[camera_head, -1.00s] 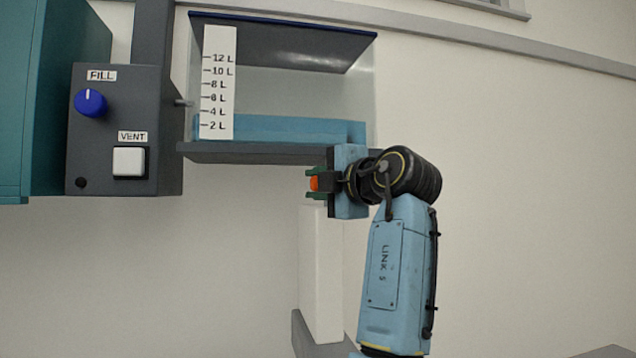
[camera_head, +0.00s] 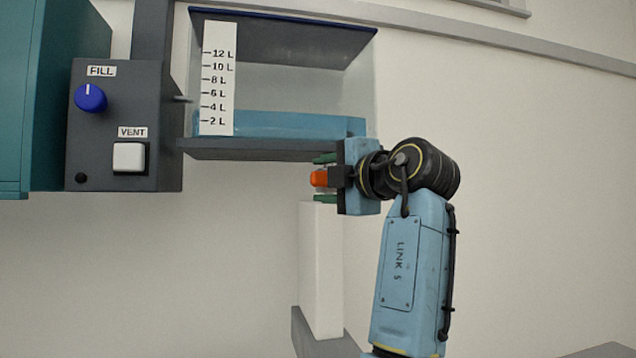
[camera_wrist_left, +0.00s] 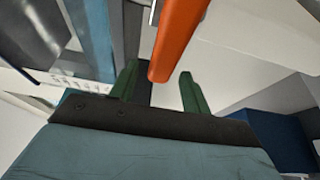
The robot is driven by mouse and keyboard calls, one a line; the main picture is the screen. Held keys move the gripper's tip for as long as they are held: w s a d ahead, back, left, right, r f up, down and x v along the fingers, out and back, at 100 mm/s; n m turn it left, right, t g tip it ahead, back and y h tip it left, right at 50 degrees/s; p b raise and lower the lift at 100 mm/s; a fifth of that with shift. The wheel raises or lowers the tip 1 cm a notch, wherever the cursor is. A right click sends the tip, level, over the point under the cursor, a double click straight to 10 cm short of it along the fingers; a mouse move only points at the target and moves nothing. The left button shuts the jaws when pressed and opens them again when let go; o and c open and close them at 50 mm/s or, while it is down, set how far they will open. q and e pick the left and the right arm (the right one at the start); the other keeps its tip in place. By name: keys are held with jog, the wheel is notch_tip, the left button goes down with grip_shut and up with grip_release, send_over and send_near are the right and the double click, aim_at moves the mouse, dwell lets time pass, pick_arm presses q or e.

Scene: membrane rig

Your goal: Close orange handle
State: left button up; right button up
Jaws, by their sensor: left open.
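The orange handle (camera_head: 319,178) is just below the tank's right end in the head view, above a white post. In the wrist view it is a long orange bar (camera_wrist_left: 178,35) whose near end reaches between my fingers. My left gripper (camera_head: 325,178) comes from the right with its green fingers open, one above and one below the handle. In the wrist view a gap shows between the handle and the right finger of my left gripper (camera_wrist_left: 158,70). The handle's far part is cut off there. My right gripper is not in view.
A grey control box (camera_head: 155,95) with a blue FILL knob (camera_head: 90,97) and white VENT button (camera_head: 129,156) is at left. The white post (camera_head: 320,270) stands below the handle.

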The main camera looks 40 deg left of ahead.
pick_arm(q)
jog(key=b+v, duration=0.1)
jog(key=v, duration=1)
jog(key=shift+r, duration=0.15)
